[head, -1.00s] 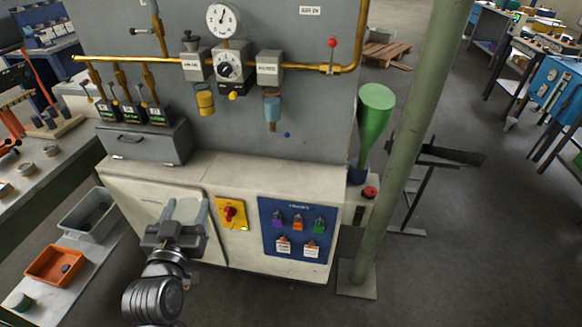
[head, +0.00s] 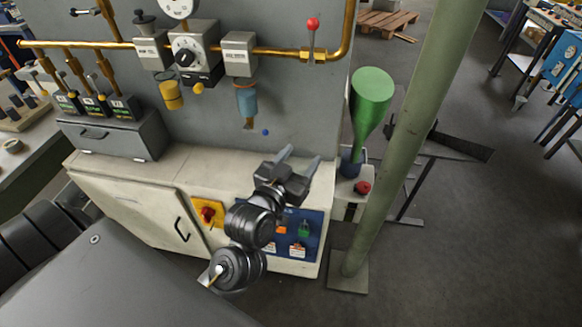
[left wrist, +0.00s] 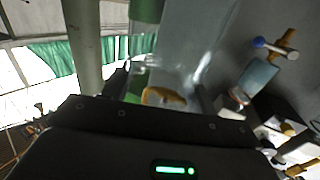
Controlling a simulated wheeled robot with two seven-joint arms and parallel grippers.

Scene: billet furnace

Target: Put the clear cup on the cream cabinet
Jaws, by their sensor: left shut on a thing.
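The cream cabinet (head: 130,205) stands against the grey panel, with a narrow bare top ledge, a door with a black handle and a blue lock board on its front. My left gripper (head: 299,160) is in front of the ledge's right end, its fingers pointing up and away. It is shut on the clear cup, which is hard to make out in the head view. In the left wrist view the clear cup (left wrist: 197,48) shows as a see-through shape between the fingers. I cannot tell whether it touches the ledge. My right gripper is not in view.
A green funnel (head: 371,100) and a red button (head: 361,187) are just right of the cabinet. A grey drawer box (head: 115,138) takes the ledge's left end; the ledge's middle is clear.

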